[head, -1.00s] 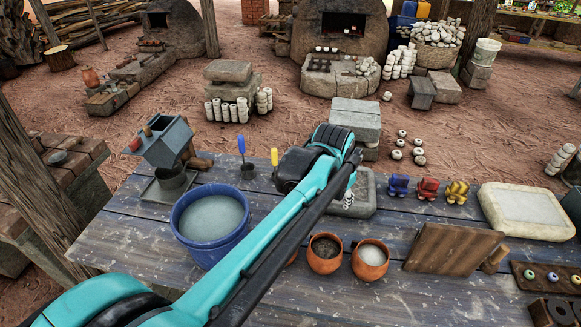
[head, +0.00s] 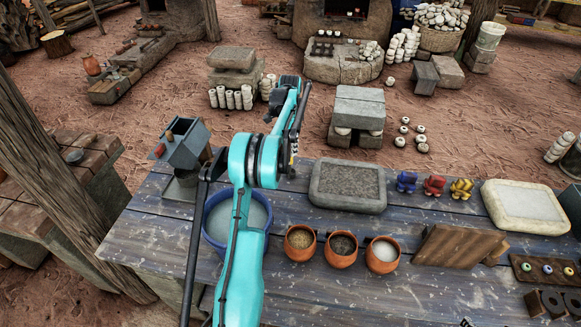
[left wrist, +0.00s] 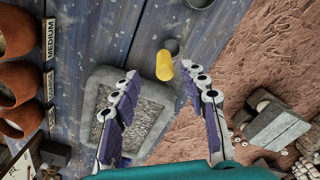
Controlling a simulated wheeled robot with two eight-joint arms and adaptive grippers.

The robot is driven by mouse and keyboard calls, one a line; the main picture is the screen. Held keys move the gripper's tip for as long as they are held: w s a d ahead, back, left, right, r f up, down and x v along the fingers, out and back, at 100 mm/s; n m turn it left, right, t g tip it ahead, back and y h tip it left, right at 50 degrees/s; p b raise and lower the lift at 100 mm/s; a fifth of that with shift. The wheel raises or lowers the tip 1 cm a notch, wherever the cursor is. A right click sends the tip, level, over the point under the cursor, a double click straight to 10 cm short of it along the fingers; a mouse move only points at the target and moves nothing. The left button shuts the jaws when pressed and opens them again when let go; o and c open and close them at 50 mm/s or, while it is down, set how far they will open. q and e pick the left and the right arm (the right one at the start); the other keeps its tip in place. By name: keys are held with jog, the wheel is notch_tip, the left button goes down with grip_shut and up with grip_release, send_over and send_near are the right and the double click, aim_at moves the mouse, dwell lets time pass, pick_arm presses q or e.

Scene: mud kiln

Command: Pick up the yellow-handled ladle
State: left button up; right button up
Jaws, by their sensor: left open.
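The handle lies between the fingertips of my left gripper (left wrist: 159,72) in that picture. The fingers are open and I see no contact; the depth gap is unclear. The ladle's lower part is hidden. In the head view my left arm covers the place where the ladle stood, and my left gripper is mostly hidden behind its own arm. My right gripper is not in view.
A blue bucket (head: 211,240) stands behind my left arm. A grey stone tray (head: 347,207) lies right of the gripper. Three clay pots, including the middle one (head: 341,262), stand in front of the tray. A small grey roofed box (head: 186,143) stands at the left.

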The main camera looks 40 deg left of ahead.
aim_at(290, 157)
pick_arm(q)
jog(key=f, duration=0.2)
jog(key=f+b, duration=0.1)
jog(key=f, duration=0.2)
jog(key=f+b, duration=0.1)
jog(key=f, duration=0.1)
jog(key=shift+w+a+f, duration=0.2)
jog(key=shift+w+a, duration=0.05)
jog(key=shift+w, duration=0.05)
jog(key=shift+r, duration=0.1)
jog(key=shift+c, duration=1.3)
grip_shut()
